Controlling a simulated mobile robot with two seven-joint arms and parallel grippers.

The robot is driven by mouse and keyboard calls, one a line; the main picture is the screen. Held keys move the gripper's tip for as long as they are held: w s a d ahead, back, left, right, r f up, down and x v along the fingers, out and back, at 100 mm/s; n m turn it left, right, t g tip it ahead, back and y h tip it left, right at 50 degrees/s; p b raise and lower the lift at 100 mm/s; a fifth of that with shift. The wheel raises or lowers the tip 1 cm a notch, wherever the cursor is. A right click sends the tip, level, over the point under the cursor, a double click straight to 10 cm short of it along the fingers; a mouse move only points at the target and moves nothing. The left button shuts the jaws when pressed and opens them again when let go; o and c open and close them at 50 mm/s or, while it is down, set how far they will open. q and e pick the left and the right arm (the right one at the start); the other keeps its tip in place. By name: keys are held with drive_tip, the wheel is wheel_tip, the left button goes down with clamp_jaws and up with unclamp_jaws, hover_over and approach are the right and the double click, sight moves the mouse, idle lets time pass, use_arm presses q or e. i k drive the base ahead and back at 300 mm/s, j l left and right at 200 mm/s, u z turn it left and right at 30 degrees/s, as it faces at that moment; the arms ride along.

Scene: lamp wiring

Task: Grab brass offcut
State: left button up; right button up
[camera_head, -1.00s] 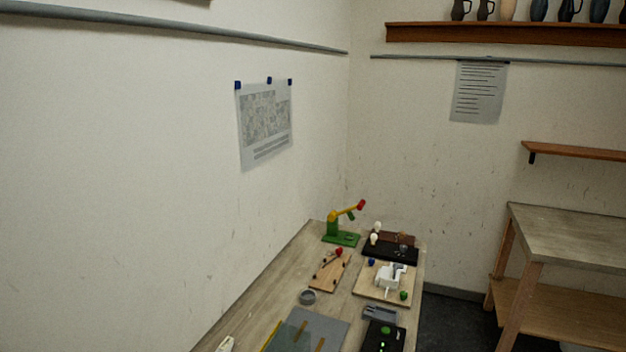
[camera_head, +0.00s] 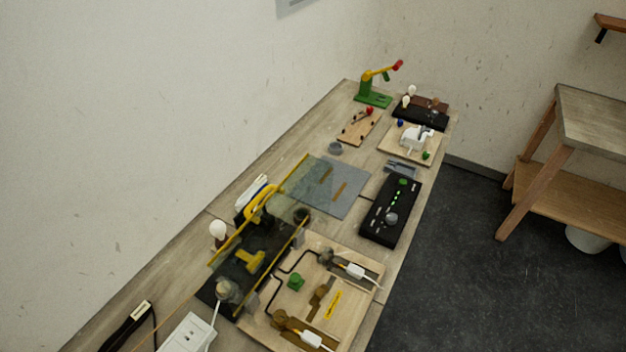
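Two short brass-coloured strips lie on a grey mat (camera_head: 352,205) in the middle of the bench. One strip (camera_head: 340,191) is near the mat's centre. The other strip (camera_head: 326,173) is farther back and to the left, apparently seen through a clear yellow-edged panel (camera_head: 300,180). I cannot tell which strip is the brass offcut. Neither of my grippers is in view.
A black box with green lights (camera_head: 391,212) stands right of the mat, with a small grey tray (camera_head: 402,168) behind it. A wooden wiring board (camera_head: 330,262) is in front.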

sight(321, 291)
drive_tip(key=k+l, duration=0.1)
drive_tip(key=l, duration=0.25)
drive_tip(key=k+l+u, duration=0.15)
drive_tip(key=l, duration=0.55)
drive_tip(key=k+l+u, duration=0.1)
drive_tip(key=l, duration=0.25)
drive_tip(key=k, duration=0.05)
